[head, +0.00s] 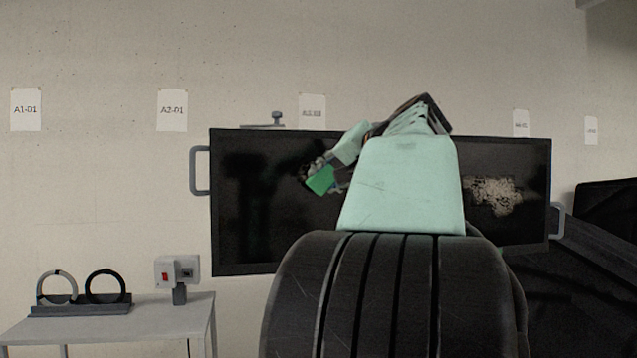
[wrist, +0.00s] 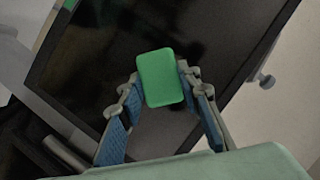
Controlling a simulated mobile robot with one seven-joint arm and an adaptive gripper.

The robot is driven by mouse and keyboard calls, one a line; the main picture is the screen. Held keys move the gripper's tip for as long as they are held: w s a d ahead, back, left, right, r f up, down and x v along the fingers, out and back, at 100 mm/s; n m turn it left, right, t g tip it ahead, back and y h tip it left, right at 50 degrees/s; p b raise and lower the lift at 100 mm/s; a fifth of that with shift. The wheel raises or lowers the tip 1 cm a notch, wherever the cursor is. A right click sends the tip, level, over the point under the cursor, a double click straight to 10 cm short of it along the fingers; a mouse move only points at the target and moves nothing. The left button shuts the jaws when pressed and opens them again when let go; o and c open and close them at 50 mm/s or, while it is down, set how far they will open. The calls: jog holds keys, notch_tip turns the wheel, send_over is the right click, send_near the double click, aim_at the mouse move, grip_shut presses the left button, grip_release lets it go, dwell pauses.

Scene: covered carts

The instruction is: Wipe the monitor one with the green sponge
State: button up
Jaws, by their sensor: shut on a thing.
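The green sponge (head: 320,180) is held in my gripper (head: 318,172) in front of the left-middle part of the monitor (head: 255,215). In the wrist view the sponge (wrist: 160,78) sits between the two fingertips of my gripper (wrist: 160,88), with the dark screen (wrist: 100,55) behind it. I cannot tell whether the sponge touches the screen. A pale speckled patch (head: 493,194) shows on the right part of the screen. My arm hides the middle of the monitor.
A grey handle (head: 199,170) sticks out at the monitor's left edge, another (head: 558,220) at the right. A side table (head: 150,312) at lower left bears a ring stand (head: 80,300) and a box with a red switch (head: 177,270). A dark covered shape (head: 590,285) stands at right.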

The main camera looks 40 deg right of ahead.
jog(key=shift+s+a, duration=0.35)
jog(key=shift+s, duration=0.25)
jog(key=shift+s, duration=0.1)
jog(key=shift+s+a+b, duration=0.35)
jog(key=shift+s+a, duration=0.05)
jog(key=shift+s, duration=0.25)
jog(key=shift+s+a+b, duration=0.35)
jog(key=shift+s+a, duration=0.05)
jog(key=shift+s, duration=0.2)
